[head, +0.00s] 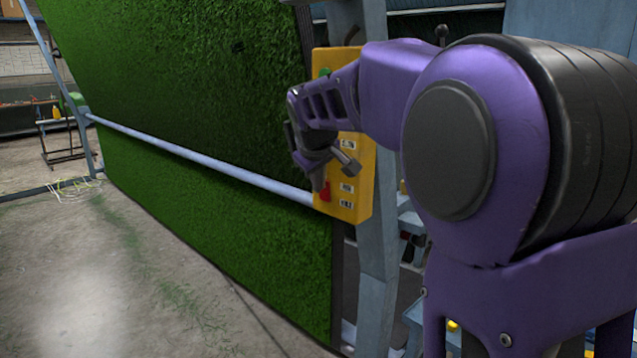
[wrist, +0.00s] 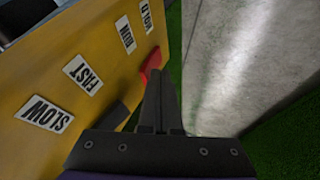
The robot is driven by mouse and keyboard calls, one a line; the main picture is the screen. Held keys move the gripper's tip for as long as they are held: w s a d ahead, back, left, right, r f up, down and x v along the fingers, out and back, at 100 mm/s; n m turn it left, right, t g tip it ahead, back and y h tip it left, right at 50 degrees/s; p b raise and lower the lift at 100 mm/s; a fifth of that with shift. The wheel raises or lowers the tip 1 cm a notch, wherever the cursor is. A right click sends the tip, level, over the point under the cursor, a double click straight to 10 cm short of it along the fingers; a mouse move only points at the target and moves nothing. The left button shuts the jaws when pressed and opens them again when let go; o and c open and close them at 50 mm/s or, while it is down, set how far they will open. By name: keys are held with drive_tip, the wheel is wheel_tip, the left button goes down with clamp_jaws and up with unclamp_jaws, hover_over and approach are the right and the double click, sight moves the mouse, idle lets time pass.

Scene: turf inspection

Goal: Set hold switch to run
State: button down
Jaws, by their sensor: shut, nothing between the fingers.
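The yellow control panel (head: 352,190) is fixed to a blue-grey post, and it fills the left of the wrist view (wrist: 60,70). The hold switch is a red lever (head: 325,192) low on the panel; it also shows in the wrist view (wrist: 150,64), beside two white labels. The far label (wrist: 146,17) seems to read HOLD and the nearer one (wrist: 125,35) RUN. The lever leans toward the HOLD end. My gripper (wrist: 160,73) is shut and empty, its fingertips right beside the lever. I cannot tell whether they touch it.
A dark grey lever (head: 346,163) stands above the red one, near the SLOW (wrist: 48,114) and FAST (wrist: 83,73) labels. A green button (head: 325,72) is at the panel's top. A large turf sheet (head: 190,100) and a rail (head: 200,158) lie left. Concrete floor (head: 90,270) is open.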

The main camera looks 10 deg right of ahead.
drive_tip(key=shift+w+d+r+p, duration=0.1)
drive_tip(key=shift+d+r+p, duration=0.05)
drive_tip(key=shift+r+p, duration=0.35)
drive_tip(key=shift+w+d+r+p, duration=0.1)
drive_tip(key=shift+d+r+p, duration=0.05)
drive_tip(key=shift+r+p, duration=0.35)
drive_tip(key=shift+a+f, duration=0.1)
idle(0.4)
